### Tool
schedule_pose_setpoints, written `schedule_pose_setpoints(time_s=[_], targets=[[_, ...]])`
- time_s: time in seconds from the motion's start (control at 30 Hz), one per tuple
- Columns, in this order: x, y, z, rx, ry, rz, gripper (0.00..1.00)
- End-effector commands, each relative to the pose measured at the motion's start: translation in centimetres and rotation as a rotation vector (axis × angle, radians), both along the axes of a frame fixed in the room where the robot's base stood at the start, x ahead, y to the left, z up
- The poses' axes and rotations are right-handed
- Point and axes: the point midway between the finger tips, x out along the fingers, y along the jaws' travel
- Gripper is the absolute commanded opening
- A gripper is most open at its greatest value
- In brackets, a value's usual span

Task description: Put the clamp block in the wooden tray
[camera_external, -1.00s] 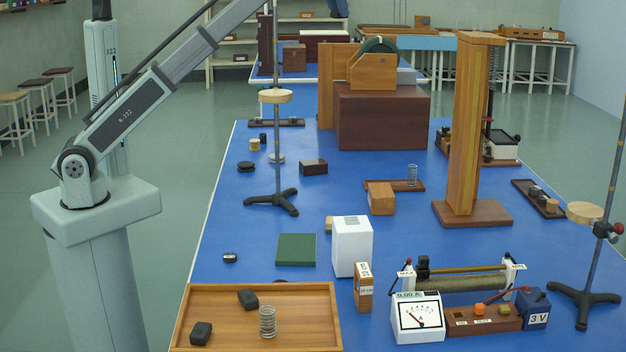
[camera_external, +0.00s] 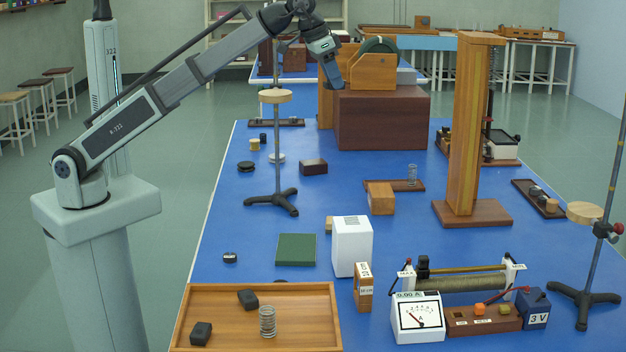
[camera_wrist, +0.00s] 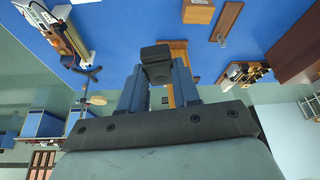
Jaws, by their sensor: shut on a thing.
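The clamp block (camera_wrist: 156,62) shows in the wrist view as a small dark block between my fingertips. My gripper (camera_wrist: 157,75) is shut on it. In the external view my gripper (camera_external: 336,80) hangs high in front of the brown wooden box at the back; the held block cannot be made out there. The wooden tray (camera_external: 215,288) lies at the near left of the blue bench, well away from my gripper. Two dark blocks (camera_external: 201,333) and a coil spring (camera_external: 267,321) are in the tray.
A stand with a round wooden platform (camera_external: 277,97) rises left of my gripper. A tall wooden column (camera_external: 466,130) stands to the right. A white box (camera_external: 351,246) and a green pad (camera_external: 296,249) lie beyond the tray. A meter (camera_external: 417,318) sits at the near right.

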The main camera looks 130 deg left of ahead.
Motion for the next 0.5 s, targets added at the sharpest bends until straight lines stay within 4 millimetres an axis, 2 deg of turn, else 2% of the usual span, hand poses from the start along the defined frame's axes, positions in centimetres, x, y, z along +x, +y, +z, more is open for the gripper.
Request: schedule_pose_setpoints(time_s=[0.03,0.3,0.5], targets=[[0.6,-2.0,-1.2,-0.001,0.001,-0.03,0.0],[3.7,-10.7,-5.7,0.0,0.002,-0.167,0.0],[5.1,-17.3,-8.9,0.0,0.002,-0.27,0.0]])
